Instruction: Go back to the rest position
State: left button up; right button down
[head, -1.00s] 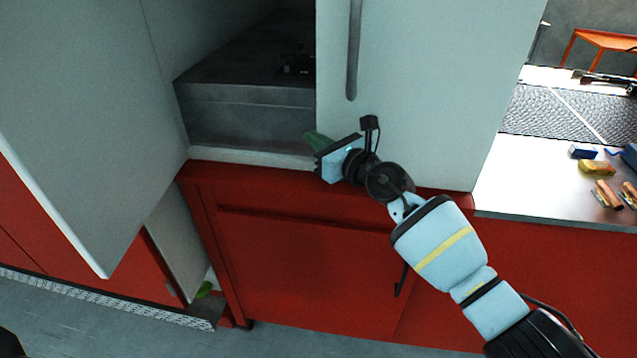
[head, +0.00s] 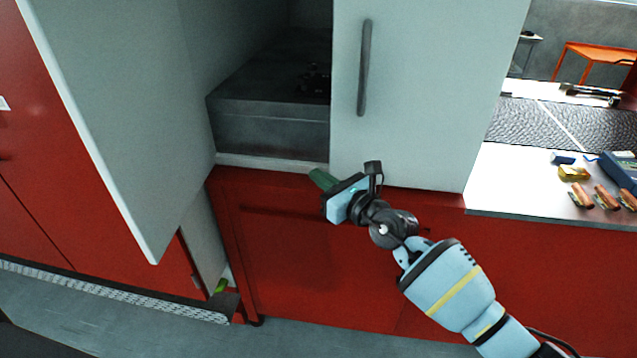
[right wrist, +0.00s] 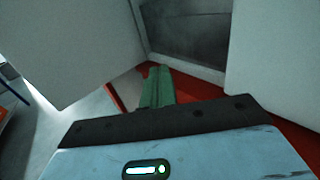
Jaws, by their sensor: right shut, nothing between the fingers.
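My right gripper (head: 322,179) is in the head view, in front of the red cabinet front, just below the cabinet opening. Its green fingers point up and left. In the right wrist view the green fingers (right wrist: 157,87) lie side by side, shut and empty. My left gripper is not in view.
A pale cabinet has its left door (head: 115,110) swung open and its right door (head: 430,90) shut, with a dark handle. A grey block (head: 265,130) sits inside the opening. At right, a counter (head: 510,180) holds several small items beside a mesh belt (head: 530,122). Floor shows at lower left.

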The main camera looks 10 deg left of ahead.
jog(key=shift+s+d+f, duration=0.15)
jog(key=shift+s, duration=0.45)
jog(key=s+d+f+m+t+h, duration=0.25)
jog(key=s+d+f+m, duration=0.35)
jog(key=m, duration=0.4)
jog(key=s+d+f+m+t+h, duration=0.1)
jog(key=s+d+f+m+h, duration=0.3)
jog(key=d+f+m, duration=0.55)
jog(key=s+d+f+m+t+h, duration=0.1)
jog(key=s+d+f+m+h, duration=0.35)
jog(key=m, duration=0.75)
jog(key=s+d+f+m+g, duration=0.1)
jog(key=s+d+f+m, duration=0.3)
jog(key=s, duration=0.3)
jog(key=s+d+f+m+g+h, duration=0.1)
jog(key=s+d+f+m+g, duration=0.1)
jog(key=s+d+f+m, duration=0.2)
jog(key=s+d+f+m+g+h, duration=0.1)
jog(key=s+d+f+m, duration=0.3)
jog(key=s, duration=0.6)
jog(key=shift+d+f+m+g, duration=0.4)
jog(key=shift+d+m+g, duration=0.1)
jog(key=shift+m+g, duration=0.15)
